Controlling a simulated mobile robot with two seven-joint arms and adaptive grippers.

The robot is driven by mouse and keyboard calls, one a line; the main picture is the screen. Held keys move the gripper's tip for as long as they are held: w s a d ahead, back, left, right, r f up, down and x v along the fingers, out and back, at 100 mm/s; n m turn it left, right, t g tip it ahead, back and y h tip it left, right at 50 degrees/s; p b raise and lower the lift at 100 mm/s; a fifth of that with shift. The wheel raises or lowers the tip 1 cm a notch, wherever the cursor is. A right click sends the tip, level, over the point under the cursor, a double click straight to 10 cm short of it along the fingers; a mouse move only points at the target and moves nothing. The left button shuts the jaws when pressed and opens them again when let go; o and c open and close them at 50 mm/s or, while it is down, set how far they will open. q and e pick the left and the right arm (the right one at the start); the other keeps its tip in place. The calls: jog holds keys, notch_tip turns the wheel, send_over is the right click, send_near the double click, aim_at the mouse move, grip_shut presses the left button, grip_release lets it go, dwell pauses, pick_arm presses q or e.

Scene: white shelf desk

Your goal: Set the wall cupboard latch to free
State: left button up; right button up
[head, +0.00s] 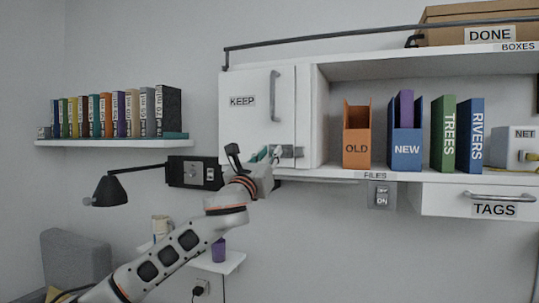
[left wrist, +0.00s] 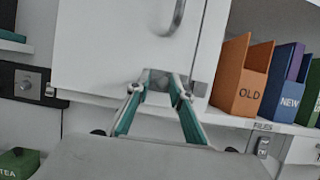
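The white wall cupboard (head: 256,128) has a door marked KEEP with a grey vertical handle (head: 274,95). A grey metal latch (head: 287,152) sits at the door's lower right edge; it also shows in the left wrist view (left wrist: 160,79). My left gripper (head: 268,154) is at the latch. In the left wrist view its teal-padded fingers (left wrist: 161,90) are apart, with the tips on either side of the latch's left part. I cannot tell whether they touch it. The latch's knob or slider position is not clear. My right gripper is out of view.
An orange OLD file (head: 357,148) and a blue NEW file (head: 405,157) stand on the open shelf right of the cupboard. A black wall lamp (head: 112,190) and a dark wall box (head: 194,172) are left of my gripper. A small switch (head: 381,196) is below the shelf.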

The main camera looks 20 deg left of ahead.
pick_arm(q)
jog(key=v, duration=1.2)
jog(key=shift+f, duration=0.15)
jog(key=d+f+n+g+h, duration=0.1)
jog(key=d+f+n+g, duration=0.15)
jog(key=f, duration=0.75)
jog(key=d+f+n+g+h, duration=0.1)
jog(key=f+n, duration=0.3)
jog(key=f, duration=0.6)
jog(key=d+f+n+g+h, duration=0.1)
jog(key=d+f+n+g, duration=0.15)
jog(key=f, duration=0.75)
jog(key=s+d+f+n+g, duration=0.1)
jog(key=s+f+n, duration=0.35)
jog(key=f, duration=0.55)
jog(key=s+f+n+g, duration=0.1)
jog(key=s+f+n, duration=0.3)
jog(key=f, duration=0.6)
jog(key=s+a+f+n+g+y, duration=0.1)
jog(key=s+f+n+g, duration=0.2)
jog(key=s+f+n, duration=1.1)
jog(key=s+f, duration=0.7)
jog(key=s, duration=0.1)
jog(key=shift+s+a+f+n, duration=0.25)
jog(key=shift+s+f+n, duration=0.1)
jog(key=shift+s+f, duration=0.05)
